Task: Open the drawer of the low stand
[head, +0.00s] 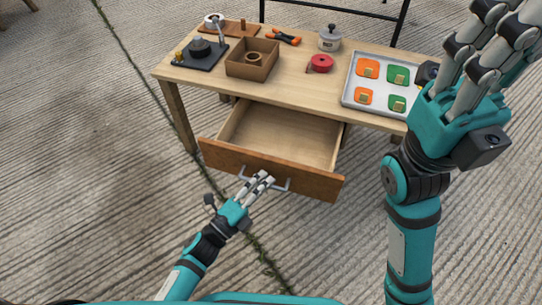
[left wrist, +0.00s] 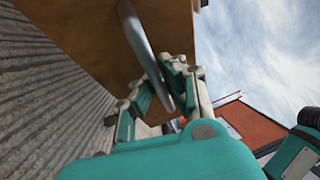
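The low stand (head: 300,84) is a light wooden table. Its drawer (head: 272,170) is pulled well out toward me, with its empty inside showing and a brown front. A metal bar handle (head: 283,188) runs along the front; it also shows in the left wrist view (left wrist: 138,35). My left gripper (head: 264,179) is at the handle, its fingers closed around the bar; in the left wrist view the bar passes between the fingers (left wrist: 172,70). My right gripper (head: 502,22) is raised at the right, open and empty, away from the drawer.
On the stand top are a brown box (head: 252,60), a black device (head: 200,52), orange-handled pliers (head: 284,37), a red round item (head: 321,63), a grey pot (head: 330,39) and a metal tray (head: 380,83) with coloured squares. The ribbed floor (head: 90,180) at left is clear.

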